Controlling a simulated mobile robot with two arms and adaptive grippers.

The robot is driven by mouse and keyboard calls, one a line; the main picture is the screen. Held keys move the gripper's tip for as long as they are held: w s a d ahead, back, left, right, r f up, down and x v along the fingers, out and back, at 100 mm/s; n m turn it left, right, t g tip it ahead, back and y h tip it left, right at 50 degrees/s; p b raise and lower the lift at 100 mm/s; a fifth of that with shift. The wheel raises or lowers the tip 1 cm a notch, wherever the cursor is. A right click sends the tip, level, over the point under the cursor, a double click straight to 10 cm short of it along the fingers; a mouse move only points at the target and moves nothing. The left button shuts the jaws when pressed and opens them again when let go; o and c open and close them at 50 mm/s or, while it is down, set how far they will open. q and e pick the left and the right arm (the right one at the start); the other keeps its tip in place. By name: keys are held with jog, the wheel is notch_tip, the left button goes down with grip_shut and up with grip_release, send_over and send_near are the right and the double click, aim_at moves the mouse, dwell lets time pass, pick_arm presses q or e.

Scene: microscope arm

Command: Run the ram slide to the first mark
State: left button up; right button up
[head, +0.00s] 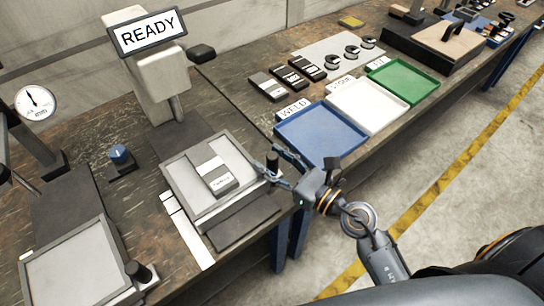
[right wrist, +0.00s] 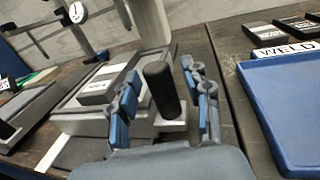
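The ram slide is a grey plate (head: 190,205) under the READY machine, with a small labelled grey block (head: 214,175) lying on it. A black upright knob (head: 272,160) stands at the slide's right side; it also shows in the right wrist view (right wrist: 161,90). A white strip (head: 188,232) with thin dark lines lies along the slide's left front side. My right gripper (right wrist: 161,72) is open, with one finger on each side of the knob and small gaps showing. My left gripper is not in view.
The READY display (head: 148,32) tops the machine. A blue tray (head: 320,135), white tray (head: 366,106) and green tray (head: 403,80) stand to the right.

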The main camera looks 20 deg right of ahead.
grip_shut()
jog(key=shift+w, duration=0.15)
jog(key=shift+w+a+r+p, duration=0.15)
jog(key=shift+w+p, duration=0.15)
jog(key=shift+w, duration=0.05)
jog(key=x, duration=0.2)
jog(key=d+p+x, duration=0.1)
jog(key=x, duration=0.2)
jog(key=p+x, duration=0.1)
jog(key=x, duration=0.2)
jog(key=shift+w+d, duration=0.1)
jog(key=shift+w, duration=0.35)
jog(key=shift+s, duration=0.1)
